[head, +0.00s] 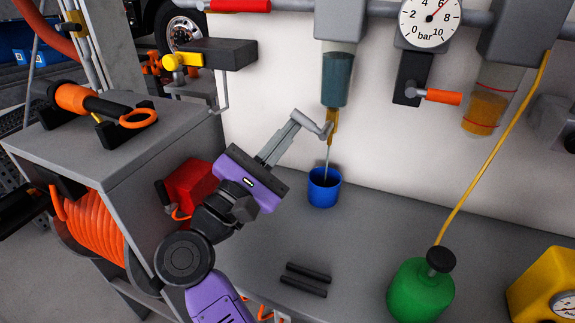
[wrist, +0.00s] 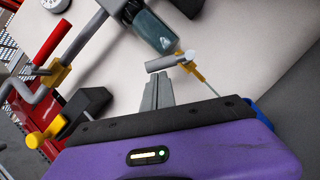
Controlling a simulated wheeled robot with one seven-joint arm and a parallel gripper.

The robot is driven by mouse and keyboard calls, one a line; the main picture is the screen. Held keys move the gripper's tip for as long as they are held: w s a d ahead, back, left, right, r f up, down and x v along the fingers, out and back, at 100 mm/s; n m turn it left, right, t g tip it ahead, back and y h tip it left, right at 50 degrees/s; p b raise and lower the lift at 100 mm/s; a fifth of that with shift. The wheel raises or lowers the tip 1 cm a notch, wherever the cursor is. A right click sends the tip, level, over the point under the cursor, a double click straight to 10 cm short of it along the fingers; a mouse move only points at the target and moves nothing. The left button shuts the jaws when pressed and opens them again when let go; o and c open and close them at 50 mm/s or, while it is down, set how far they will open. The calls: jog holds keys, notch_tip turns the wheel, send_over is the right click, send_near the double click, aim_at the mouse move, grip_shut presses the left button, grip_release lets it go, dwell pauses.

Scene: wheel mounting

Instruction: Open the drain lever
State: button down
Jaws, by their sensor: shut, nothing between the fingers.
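The drain lever (head: 314,124) is a short grey bar beside the yellow drain fitting (head: 333,121) under the blue-tinted filter bowl (head: 336,80). In the wrist view the lever (wrist: 166,62) lies across, just beyond my fingertips, with the yellow drain (wrist: 190,69) to its right. A thin stream runs from the drain down to the blue cup (head: 324,190) on the bench. My gripper (head: 294,128) is shut and empty, its fingertips (wrist: 157,77) at the lever. They look close to or against it; I cannot tell whether they touch.
A pressure gauge (head: 430,20) and an orange-handled valve (head: 437,96) are right of the bowl. A yellow-knobbed grey block (head: 212,54) is at the left. A green bottle (head: 420,291) and two dark bars (head: 305,279) are on the grey bench (head: 365,235).

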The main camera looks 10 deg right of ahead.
jog(key=r+m+g+b, duration=0.1)
jog(key=m+b, duration=0.1)
jog(key=b, duration=0.1)
jog(key=r+m+g+b, duration=0.1)
jog(key=m+b, duration=0.2)
jog(key=b, duration=0.1)
jog(key=m+g+b, duration=0.1)
jog(key=m+b, duration=0.2)
jog(key=b, duration=0.1)
jog(key=shift+s+d+r+g, duration=0.3)
jog(key=shift+r, duration=0.1)
jog(key=m+b, duration=0.1)
jog(key=r+m+g+b, duration=0.1)
jog(key=b, duration=0.1)
jog(key=shift+s+d+r+m+y, duration=0.1)
jog(key=shift+s+d+m+y, duration=0.1)
jog(key=shift+d+m+y, duration=0.15)
jog(key=shift+s+d+r+m+g+y+b, duration=0.2)
jog(key=shift+d+r+m+y+b, duration=0.15)
jog(key=shift+m, duration=0.35)
jog(key=shift+s+d+r+m+g+y+b, duration=0.15)
jog(key=shift+r+m+g+b, duration=0.2)
jog(key=shift+m, duration=0.3)
jog(key=shift+f, duration=0.1)
